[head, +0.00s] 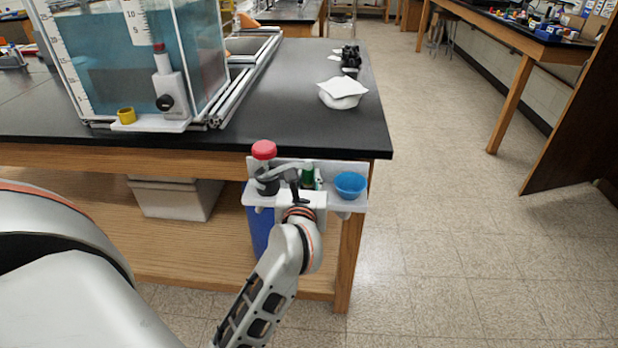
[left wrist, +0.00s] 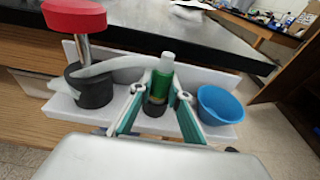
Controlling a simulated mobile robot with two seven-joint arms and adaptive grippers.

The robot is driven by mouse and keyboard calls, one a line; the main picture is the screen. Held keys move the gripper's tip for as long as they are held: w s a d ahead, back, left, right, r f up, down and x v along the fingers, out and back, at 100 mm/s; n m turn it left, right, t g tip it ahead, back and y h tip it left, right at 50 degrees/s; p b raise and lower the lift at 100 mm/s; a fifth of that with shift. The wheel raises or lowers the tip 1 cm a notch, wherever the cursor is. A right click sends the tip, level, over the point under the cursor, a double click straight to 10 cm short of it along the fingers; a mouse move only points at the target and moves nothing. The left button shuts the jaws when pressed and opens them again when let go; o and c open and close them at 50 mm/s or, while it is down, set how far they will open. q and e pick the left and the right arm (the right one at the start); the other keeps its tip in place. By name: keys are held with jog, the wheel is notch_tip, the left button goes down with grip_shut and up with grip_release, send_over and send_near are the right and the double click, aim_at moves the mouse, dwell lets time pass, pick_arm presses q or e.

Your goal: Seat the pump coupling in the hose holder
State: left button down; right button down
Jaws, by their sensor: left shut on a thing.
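The pump coupling, which I take to be the green cylinder with a pale top (left wrist: 159,86), stands roughly upright between the fingers of my left gripper (left wrist: 160,95). It also shows as a small green piece in the head view (head: 307,174). My left gripper (head: 306,183) is shut on it, at the white rack on the bench end. A black ring or socket (left wrist: 154,109) shows just below the green part. I take the white rack (left wrist: 220,132) to be the hose holder. Whether the coupling is fully down in it is hidden by the fingers. My right gripper is not in view.
Left of the gripper stands a red-capped pump (left wrist: 76,18) in a black collar (left wrist: 90,86), with a pale hose or arm running toward the coupling. A blue cup (head: 350,184) sits at the right. Behind is the black bench top (head: 290,110) with a water tank (head: 130,60).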

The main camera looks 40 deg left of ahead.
pick_arm(q)
jog(key=shift+f, duration=0.25)
jog(key=c, duration=1.9)
grip_release()
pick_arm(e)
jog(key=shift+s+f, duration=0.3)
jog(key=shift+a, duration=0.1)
pick_arm(q)
jog(key=shift+r, duration=0.1)
